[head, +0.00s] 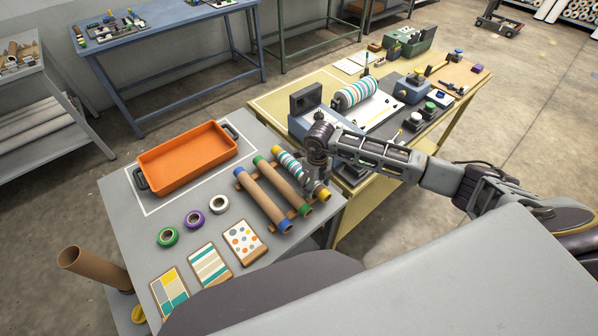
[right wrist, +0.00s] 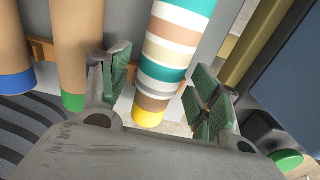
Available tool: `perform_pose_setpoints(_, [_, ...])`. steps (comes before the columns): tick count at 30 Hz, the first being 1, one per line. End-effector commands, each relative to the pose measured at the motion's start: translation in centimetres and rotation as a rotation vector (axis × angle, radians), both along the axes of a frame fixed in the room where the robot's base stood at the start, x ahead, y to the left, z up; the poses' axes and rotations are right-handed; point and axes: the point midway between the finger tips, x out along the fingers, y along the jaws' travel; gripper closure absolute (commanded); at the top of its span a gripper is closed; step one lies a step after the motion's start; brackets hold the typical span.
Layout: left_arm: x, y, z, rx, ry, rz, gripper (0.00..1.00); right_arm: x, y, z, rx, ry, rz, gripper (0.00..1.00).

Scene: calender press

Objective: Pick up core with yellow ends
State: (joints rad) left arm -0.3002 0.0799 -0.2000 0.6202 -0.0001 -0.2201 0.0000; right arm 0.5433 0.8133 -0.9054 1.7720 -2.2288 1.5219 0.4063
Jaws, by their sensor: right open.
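The core with yellow ends (head: 287,161) is wrapped in teal, white and tan stripes. It lies on a wooden rack (head: 241,183) on the grey table, rightmost of three cores. In the right wrist view the striped core (right wrist: 174,55) runs down to its yellow end (right wrist: 148,117). My right gripper (head: 316,172) is over the near part of this core and hides some of it. In the right wrist view its open fingers (right wrist: 160,88) are on either side of the core; I cannot tell whether they touch it. My left gripper is not in view.
Beside it lie a green-ended core (head: 280,186) and a blue-ended core (head: 262,200). An orange tray (head: 187,172) stands at the table's back left. Tape rolls (head: 193,219) and pattern cards (head: 208,263) lie in front. A press (head: 309,103) stands on the yellow table.

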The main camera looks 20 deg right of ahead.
Motion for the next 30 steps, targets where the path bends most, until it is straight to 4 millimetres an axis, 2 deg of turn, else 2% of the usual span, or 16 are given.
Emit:
perform_pose_setpoints(8, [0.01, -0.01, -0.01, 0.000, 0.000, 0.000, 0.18, -0.01, 0.02, 0.02, 0.000, 0.000, 0.000, 0.38])
perform_pose_setpoints(18, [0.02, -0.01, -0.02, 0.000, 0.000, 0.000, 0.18, 0.00, 0.01, 0.03, 0.000, 0.000, 0.000, 0.81])
perform_pose_setpoints(20, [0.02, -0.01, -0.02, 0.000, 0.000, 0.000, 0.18, 0.02, 0.02, 0.04, 0.000, -0.001, 0.000, 0.87])
perform_pose_setpoints(30, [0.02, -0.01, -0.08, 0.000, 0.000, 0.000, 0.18, 0.04, 0.03, 0.37, 0.002, -0.002, 0.000, 0.88])
